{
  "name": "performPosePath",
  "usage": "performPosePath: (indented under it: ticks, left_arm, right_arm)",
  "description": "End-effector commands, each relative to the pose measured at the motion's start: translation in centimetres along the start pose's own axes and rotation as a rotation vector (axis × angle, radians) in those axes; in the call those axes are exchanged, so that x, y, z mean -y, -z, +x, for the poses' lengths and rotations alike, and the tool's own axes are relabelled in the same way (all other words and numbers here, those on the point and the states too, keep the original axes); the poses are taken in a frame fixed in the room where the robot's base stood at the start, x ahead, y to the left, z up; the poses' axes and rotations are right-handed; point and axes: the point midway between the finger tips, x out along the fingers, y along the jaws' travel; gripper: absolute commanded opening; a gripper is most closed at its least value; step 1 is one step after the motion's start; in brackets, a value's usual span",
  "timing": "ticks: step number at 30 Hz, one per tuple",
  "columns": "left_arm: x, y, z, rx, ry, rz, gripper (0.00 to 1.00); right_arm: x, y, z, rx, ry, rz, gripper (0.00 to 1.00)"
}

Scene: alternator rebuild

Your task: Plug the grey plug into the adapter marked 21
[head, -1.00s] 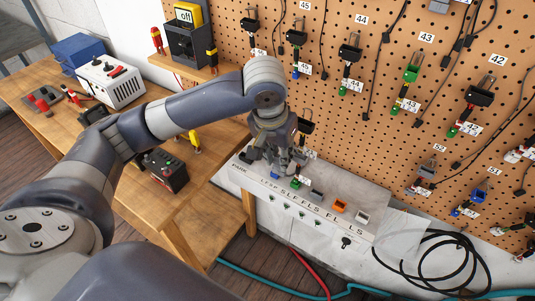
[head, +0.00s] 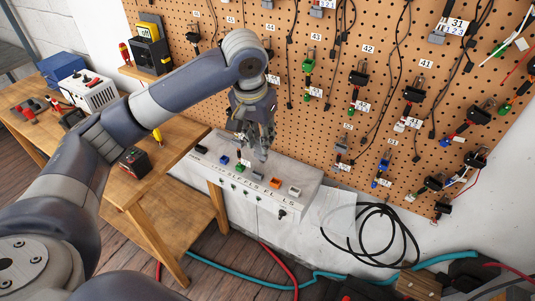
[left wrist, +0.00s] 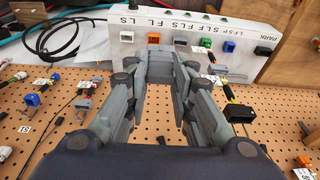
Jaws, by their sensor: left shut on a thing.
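My left gripper (head: 261,153) is shut on a small grey piece that looks like the grey plug; the fingers hide most of it in the head view. In the left wrist view the same gripper (left wrist: 165,75) has a grey block, the grey plug (left wrist: 160,64), between its fingertips. It is in front of the white panel's row of connectors, near the grey and orange ones. I cannot read a label 21 on any adapter, so I cannot tell which one it is. My right gripper is not in view.
The white panel (head: 308,178) carries black, blue, green, grey, orange and pale connectors. The pegboard (head: 385,40) above holds several numbered adapters with hanging cords. A wooden bench (head: 160,175) stands left. A black cable coil (head: 375,235) hangs right of the panel.

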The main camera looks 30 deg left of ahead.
Motion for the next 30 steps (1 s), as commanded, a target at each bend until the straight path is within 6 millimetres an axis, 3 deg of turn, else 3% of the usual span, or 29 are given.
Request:
performPosePath:
  ticks: [1,9,15,20,30]
  left_arm:
    - [1.1,1.2,-1.5,0.0,0.002,-0.003,0.04]
    - [7.9,6.8,-7.0,-0.011,-0.014,0.015,0.04]
    - [11.7,9.2,-9.5,-0.029,-0.027,0.028,0.04]
    - [13.0,9.7,-9.8,-0.034,-0.03,0.033,0.04]
    - [13.0,8.9,-6.0,-0.034,-0.03,0.034,0.04]
  right_arm:
    - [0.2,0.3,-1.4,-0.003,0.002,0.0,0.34]
    - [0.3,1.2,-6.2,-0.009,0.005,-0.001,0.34]
    - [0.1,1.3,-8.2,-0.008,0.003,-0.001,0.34]
    - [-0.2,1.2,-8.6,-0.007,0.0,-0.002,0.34]
    - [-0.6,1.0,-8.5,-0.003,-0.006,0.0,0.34]
